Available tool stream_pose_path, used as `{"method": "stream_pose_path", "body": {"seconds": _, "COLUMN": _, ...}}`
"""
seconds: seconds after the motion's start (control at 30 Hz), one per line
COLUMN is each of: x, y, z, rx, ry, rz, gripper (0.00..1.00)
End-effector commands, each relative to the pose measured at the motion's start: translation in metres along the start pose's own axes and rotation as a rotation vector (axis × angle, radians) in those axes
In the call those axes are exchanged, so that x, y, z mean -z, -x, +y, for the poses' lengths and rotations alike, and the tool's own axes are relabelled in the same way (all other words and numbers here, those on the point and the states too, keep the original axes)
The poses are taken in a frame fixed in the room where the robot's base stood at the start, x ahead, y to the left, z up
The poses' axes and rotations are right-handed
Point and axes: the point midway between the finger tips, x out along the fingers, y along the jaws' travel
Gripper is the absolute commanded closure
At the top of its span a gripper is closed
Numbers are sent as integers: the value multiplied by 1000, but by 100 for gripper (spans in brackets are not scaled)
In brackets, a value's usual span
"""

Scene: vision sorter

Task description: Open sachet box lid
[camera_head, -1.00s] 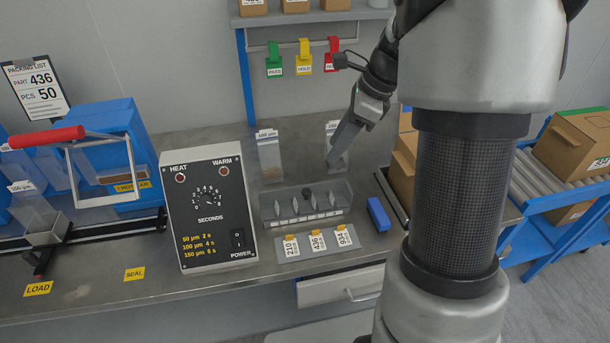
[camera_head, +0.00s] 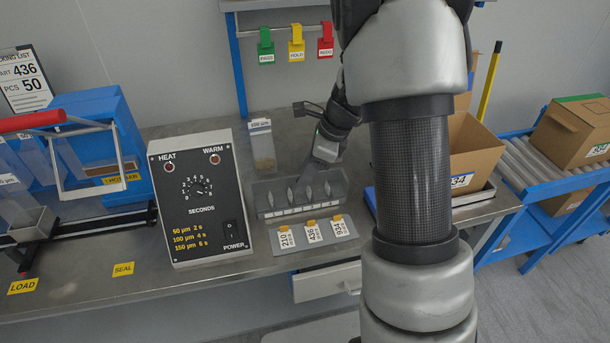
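A grey see-through box with several compartments (camera_head: 268,201) sits on the steel bench right of the heater control box; I take it for the sachet box. Upright fins or dividers show in it, and white labels run along its front. My gripper (camera_head: 308,182) reaches down at its back right part, with the tip close over or at the box. Whether it touches is unclear. The dark knob on the box is hidden behind the gripper. The finger gap is too small to make out.
The control box (camera_head: 196,198) stands close left of the sachet box. A clear bag (camera_head: 262,148) stands behind it. Tags 210, 436 and 934 lie on a plate (camera_head: 280,250) in front. An open carton (camera_head: 478,150) is at right, partly behind my arm.

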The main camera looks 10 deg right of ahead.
Motion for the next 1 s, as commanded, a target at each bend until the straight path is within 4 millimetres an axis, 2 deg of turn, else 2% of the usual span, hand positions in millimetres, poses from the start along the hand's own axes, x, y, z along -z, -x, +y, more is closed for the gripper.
{"method": "stream_pose_path", "body": {"seconds": 0.17, "x": 0, "y": 0, "z": 0, "rx": 0, "ry": 0, "rz": 0, "gripper": 62}}
{"method": "stream_pose_path", "body": {"seconds": 0.4, "x": 0, "y": 0, "z": 0, "rx": 0, "ry": 0, "rz": 0, "gripper": 100}}
{"method": "stream_pose_path", "body": {"seconds": 0.77, "x": -2, "y": 4, "z": -1, "rx": -18, "ry": -8, "rz": 7, "gripper": 100}}
{"method": "stream_pose_path", "body": {"seconds": 1.0, "x": -8, "y": 15, "z": -5, "rx": -105, "ry": -43, "rz": 47, "gripper": 100}}
